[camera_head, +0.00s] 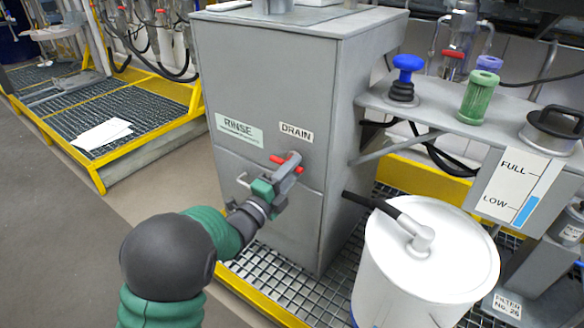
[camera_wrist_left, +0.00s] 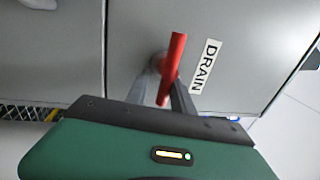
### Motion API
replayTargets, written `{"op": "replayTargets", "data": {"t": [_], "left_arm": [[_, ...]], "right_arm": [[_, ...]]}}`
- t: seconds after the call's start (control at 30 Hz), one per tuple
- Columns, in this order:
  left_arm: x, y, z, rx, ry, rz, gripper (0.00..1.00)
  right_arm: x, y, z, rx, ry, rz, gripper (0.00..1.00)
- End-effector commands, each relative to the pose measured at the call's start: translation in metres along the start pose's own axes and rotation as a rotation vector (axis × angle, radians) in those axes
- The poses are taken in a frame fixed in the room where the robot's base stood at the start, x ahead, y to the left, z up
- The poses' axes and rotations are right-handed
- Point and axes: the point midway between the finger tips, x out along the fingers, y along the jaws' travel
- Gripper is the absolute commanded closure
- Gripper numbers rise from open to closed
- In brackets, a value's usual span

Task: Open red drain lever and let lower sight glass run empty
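The red drain lever (camera_head: 287,165) is on the front of the grey cabinet, below the DRAIN label (camera_head: 296,133). In the left wrist view the lever (camera_wrist_left: 171,70) shows close up, slightly tilted, beside the label (camera_wrist_left: 205,67). My left gripper (camera_head: 290,172) is at the lever. Its fingers (camera_wrist_left: 162,92) lie on either side of it, with a small gap on the left; the fingertips partly hide behind the lever. A gauge panel (camera_head: 513,187) marked FULL and LOW stands at right, with a blue bar (camera_head: 525,212) around the LOW mark. My right gripper is not in view.
The grey cabinet (camera_head: 250,75) carries a RINSE label (camera_head: 239,128) and a pale handle. A white lidded drum (camera_head: 440,260) with a black hose stands right of it. A shelf holds a blue knob (camera_head: 407,66) and a green cylinder (camera_head: 479,97). Open floor lies at left.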

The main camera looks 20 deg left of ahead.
Motion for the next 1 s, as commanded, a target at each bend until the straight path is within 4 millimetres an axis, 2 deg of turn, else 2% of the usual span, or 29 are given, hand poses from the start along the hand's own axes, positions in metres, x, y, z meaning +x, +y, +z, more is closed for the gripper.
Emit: {"op": "replayTargets", "data": {"t": [0.33, 0.47, 0.57, 0.77, 0.9, 1.0], "left_arm": [[0.0, -0.004, 0.002, 0.001, -0.003, -0.009, 0.63], [-0.01, -0.006, 0.002, 0.002, -0.004, -0.007, 0.63], [-0.031, -0.007, 0.003, -0.001, -0.007, -0.005, 0.63], [-0.09, -0.006, 0.002, -0.002, -0.008, -0.002, 0.63], [-0.129, -0.003, 0.002, -0.001, -0.007, -0.002, 0.63], [-0.15, -0.001, 0.002, -0.002, -0.006, -0.003, 0.63]], "right_arm": [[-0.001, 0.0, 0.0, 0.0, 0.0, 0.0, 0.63], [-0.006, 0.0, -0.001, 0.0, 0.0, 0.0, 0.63], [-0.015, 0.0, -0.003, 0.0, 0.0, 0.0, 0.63], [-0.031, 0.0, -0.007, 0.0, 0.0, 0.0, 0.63], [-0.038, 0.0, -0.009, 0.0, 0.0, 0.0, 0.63], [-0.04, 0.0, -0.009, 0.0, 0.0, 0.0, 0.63]]}}
